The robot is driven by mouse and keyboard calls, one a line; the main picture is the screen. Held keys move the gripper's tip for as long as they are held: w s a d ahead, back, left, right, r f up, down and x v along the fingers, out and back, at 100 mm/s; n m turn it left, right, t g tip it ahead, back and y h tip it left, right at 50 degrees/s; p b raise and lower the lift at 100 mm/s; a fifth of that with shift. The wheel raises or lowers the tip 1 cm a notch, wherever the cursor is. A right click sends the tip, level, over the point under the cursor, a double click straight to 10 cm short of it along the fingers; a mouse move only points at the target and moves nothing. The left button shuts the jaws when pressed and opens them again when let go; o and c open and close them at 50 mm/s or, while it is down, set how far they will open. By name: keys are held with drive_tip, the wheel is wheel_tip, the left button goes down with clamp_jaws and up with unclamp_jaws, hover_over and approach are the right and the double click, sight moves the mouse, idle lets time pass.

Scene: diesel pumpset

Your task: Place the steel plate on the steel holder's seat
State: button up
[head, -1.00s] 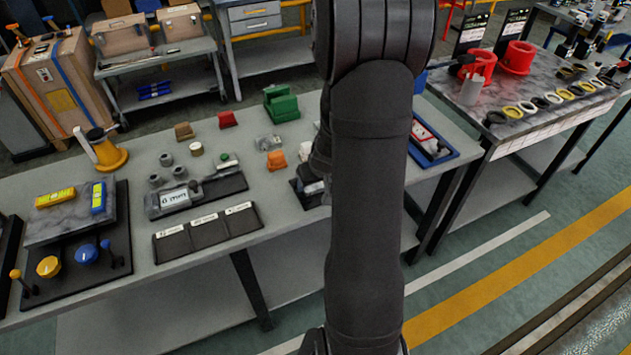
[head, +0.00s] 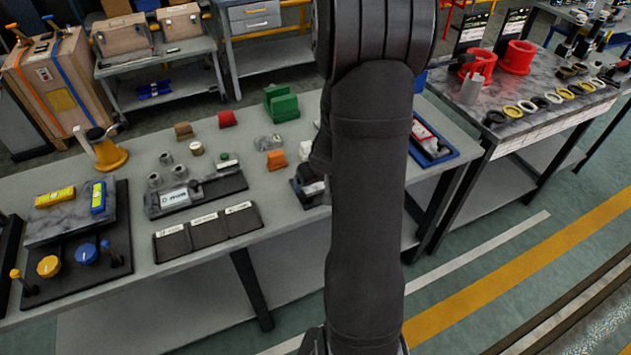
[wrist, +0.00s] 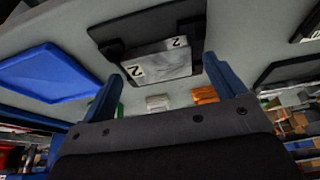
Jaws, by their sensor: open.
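In the wrist view, a grey metallic block (wrist: 160,65) with "2" labels sits on a dark base (wrist: 105,38). I cannot tell whether it is the steel plate or part of the steel holder. My gripper (wrist: 163,67) is open, its two blue fingers apart on either side of the block in the picture. I see nothing held between them, and the gap to the block is unclear. In the head view, a dark base with a grey piece (head: 312,188) shows just left of my arm, which hides part of it and most of my gripper.
A blue tray (head: 440,155) lies right of my arm; it also shows in the wrist view (wrist: 55,75). An orange block (head: 276,160), a green block (head: 282,105) and a labelled three-part dark tray (head: 207,233) are on the table. The front left of the table has some bare room.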

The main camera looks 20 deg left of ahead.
drive_tip(key=v, duration=1.1)
drive_tip(key=shift+s+r, duration=0.15)
drive_tip(key=shift+r, duration=0.1)
drive_tip(key=x, duration=1.2)
drive_tip(key=shift+d+f, duration=0.1)
drive_tip(key=shift+f, duration=0.05)
